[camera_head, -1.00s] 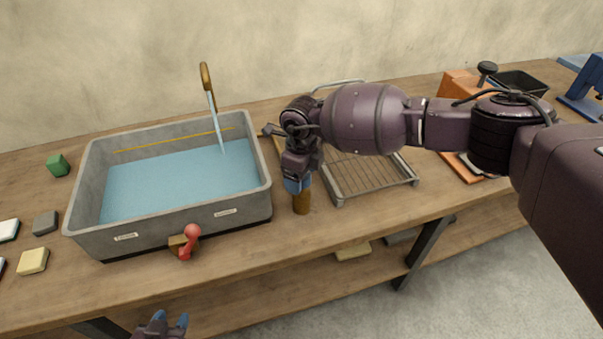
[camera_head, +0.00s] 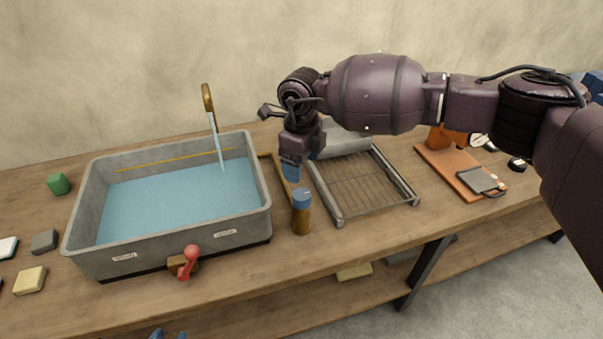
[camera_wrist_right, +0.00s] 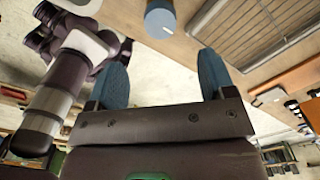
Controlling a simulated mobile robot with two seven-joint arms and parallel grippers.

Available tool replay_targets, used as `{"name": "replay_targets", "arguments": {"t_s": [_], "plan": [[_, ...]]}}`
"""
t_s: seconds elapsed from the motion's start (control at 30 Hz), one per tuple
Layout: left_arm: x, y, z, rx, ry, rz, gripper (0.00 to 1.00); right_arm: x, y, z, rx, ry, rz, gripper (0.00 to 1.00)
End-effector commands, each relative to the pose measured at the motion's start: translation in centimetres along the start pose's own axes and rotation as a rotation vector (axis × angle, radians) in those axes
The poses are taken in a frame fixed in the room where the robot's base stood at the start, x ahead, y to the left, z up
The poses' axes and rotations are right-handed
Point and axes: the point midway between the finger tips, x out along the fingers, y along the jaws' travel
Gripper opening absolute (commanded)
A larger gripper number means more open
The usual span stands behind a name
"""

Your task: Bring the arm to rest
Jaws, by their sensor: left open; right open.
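My right gripper (camera_head: 291,172) hangs over the workbench between the water basin and the wire rack. Its blue fingertips point down, just behind and above a brown cylinder with a blue cap (camera_head: 301,212) that stands upright on the bench. In the right wrist view the two blue fingers of the right gripper (camera_wrist_right: 163,80) are apart with nothing between them. The blue cap (camera_wrist_right: 160,19) shows beyond them. My left gripper (camera_head: 168,335) shows only as blue fingertips at the bottom edge, in front of the bench.
A wire rack (camera_head: 365,185) stands right of the cylinder. An orange board (camera_head: 440,165) lies further right. Small blocks, one green (camera_head: 59,184), lie left.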

Motion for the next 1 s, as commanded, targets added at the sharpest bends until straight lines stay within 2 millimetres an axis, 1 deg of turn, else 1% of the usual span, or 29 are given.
{"name": "replay_targets", "arguments": {"t_s": [0.13,0.57,0.67,0.7,0.77,0.83,0.87,0.9,0.97,1.0], "plan": [[-0.1,0.0,0.2,0.0,-0.004,-0.001,0.43,-0.5,0.0,0.0,0.001,0.001,0.0,0.76],[-0.3,-0.1,0.5,-0.001,-0.011,-0.002,0.43,-0.5,0.0,0.0,-0.001,-0.002,0.0,0.76],[-0.3,-0.1,0.5,-0.001,-0.01,-0.002,0.43,-0.6,0.1,0.6,-0.004,-0.039,0.005,0.76],[-0.3,-0.1,0.5,-0.001,-0.009,-0.001,0.43,-0.6,0.3,1.1,-0.004,-0.07,0.017,0.76],[-0.2,0.0,0.4,-0.001,-0.008,-0.001,0.43,-0.7,1.0,2.2,-0.001,-0.133,0.056,0.76],[-0.2,0.0,0.3,0.0,-0.006,-0.001,0.43,-1.2,2.6,3.8,0.002,-0.232,0.13,0.76],[-0.2,0.0,0.3,0.0,-0.005,-0.001,0.43,-1.9,3.6,4.6,0.004,-0.286,0.171,0.76],[-0.1,0.0,0.2,0.0,-0.004,-0.001,0.43,-3.1,4.9,5.9,0.011,-0.364,0.231,0.76],[-0.1,0.0,0.1,0.0,-0.003,-0.001,0.43,-5.5,7.1,7.9,0.022,-0.483,0.326,0.76],[-0.1,0.0,0.1,0.0,-0.002,0.0,0.43,-7.1,8.5,9.0,0.032,-0.557,0.391,0.76]]}}
